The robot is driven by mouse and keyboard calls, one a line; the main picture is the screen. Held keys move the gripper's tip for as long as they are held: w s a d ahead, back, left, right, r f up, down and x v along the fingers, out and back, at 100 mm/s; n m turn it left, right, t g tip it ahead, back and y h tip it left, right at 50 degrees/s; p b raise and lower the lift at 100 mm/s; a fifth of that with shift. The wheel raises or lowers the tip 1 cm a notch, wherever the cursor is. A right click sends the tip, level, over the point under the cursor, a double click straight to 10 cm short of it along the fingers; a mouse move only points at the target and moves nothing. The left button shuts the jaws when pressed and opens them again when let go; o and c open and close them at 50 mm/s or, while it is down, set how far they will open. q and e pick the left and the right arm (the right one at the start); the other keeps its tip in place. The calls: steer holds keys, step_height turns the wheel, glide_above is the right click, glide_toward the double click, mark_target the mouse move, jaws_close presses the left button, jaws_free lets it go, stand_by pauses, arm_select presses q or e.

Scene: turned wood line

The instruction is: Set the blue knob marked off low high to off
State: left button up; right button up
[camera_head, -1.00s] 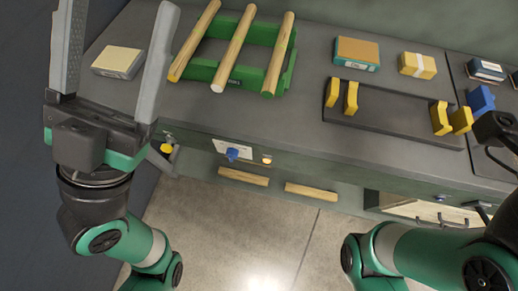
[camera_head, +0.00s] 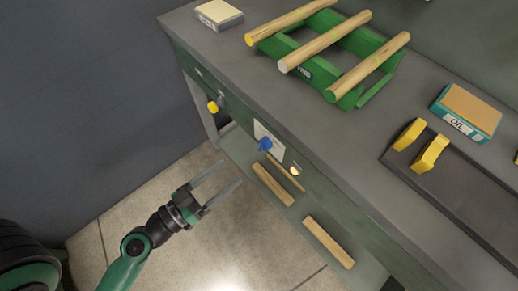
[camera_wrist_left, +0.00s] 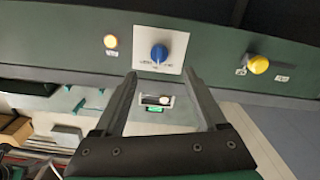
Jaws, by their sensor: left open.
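The blue knob (camera_head: 265,145) sits on a white label plate (camera_head: 270,133) on the front of the bench. It also shows in the left wrist view (camera_wrist_left: 159,53), ahead of my fingers, on its plate with small print too small to read. My left gripper (camera_head: 227,181) is open and empty, below and to the left of the knob in the head view and apart from it. In the left wrist view my left gripper (camera_wrist_left: 160,82) has one finger on each side, short of the plate. My right gripper is not in view.
A yellow knob (camera_head: 213,106) is left of the blue one, and a lit round lamp (camera_head: 295,170) is right. Wooden bars (camera_head: 272,184) lie on the lower shelf. A green rack (camera_head: 330,55) with wooden rods and an orange-topped box (camera_head: 467,111) stand on top. Floor is clear.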

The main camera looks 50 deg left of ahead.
mark_target(259, 149)
arm_select(q)
steer(key=w+p, duration=0.1)
steer(key=w, duration=0.2)
steer(key=w+p, duration=0.2)
steer(key=w, duration=0.1)
steer(key=w+p, duration=0.2)
steer(key=w, duration=0.2)
steer(key=shift+a+r, duration=0.15)
steer(key=shift+r, duration=0.1)
steer(key=shift+w+f, duration=0.15)
steer(key=shift+w, duration=0.25)
jaws_close()
